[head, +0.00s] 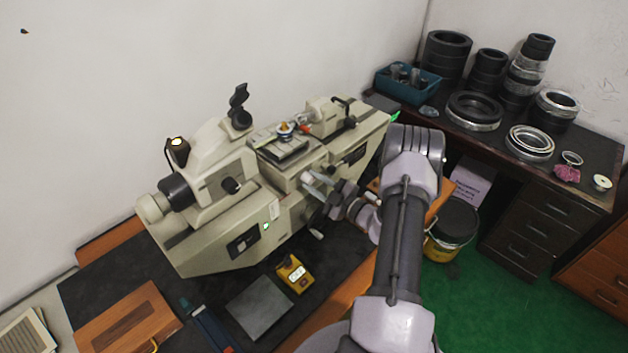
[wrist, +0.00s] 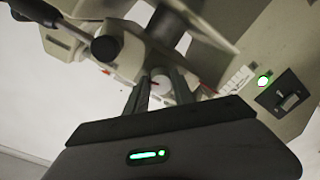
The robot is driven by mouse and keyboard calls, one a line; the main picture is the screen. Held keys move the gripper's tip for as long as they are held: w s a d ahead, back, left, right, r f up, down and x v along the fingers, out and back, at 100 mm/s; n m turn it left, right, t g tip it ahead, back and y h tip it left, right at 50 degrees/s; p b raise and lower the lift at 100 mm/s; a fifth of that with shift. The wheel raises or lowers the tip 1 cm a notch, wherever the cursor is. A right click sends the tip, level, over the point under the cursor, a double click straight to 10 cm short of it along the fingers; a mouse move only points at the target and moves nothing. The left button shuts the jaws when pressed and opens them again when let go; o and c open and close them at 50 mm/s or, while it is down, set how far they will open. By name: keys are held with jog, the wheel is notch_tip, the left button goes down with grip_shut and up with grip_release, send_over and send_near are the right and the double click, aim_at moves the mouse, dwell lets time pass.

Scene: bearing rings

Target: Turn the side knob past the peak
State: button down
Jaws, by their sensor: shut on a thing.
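The cream measuring machine (head: 215,235) stands on the bench in the head view. My gripper (head: 317,187) reaches its front side from the right. In the wrist view my gripper (wrist: 157,92) has its two dark fingers on either side of a small white round knob (wrist: 160,84) with a red mark beside it. The fingers are shut on this side knob.
A yellow device with a display (head: 295,273) and a grey plate (head: 259,306) lie on the bench in front of the machine. A dark cabinet (head: 590,180) at the right bears several bearing rings (head: 475,110) and a blue bin (head: 407,88). A black handle (head: 316,234) juts out below my gripper.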

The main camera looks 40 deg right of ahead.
jog(key=shift+m, duration=1.5)
jog(key=c, duration=1.1)
grip_release()
jog(key=shift+o, duration=0.2)
jog(key=s+d, duration=0.2)
jog(key=s, duration=1.5)
jog(key=shift+s, duration=0.2)
jog(key=shift+f, duration=0.1)
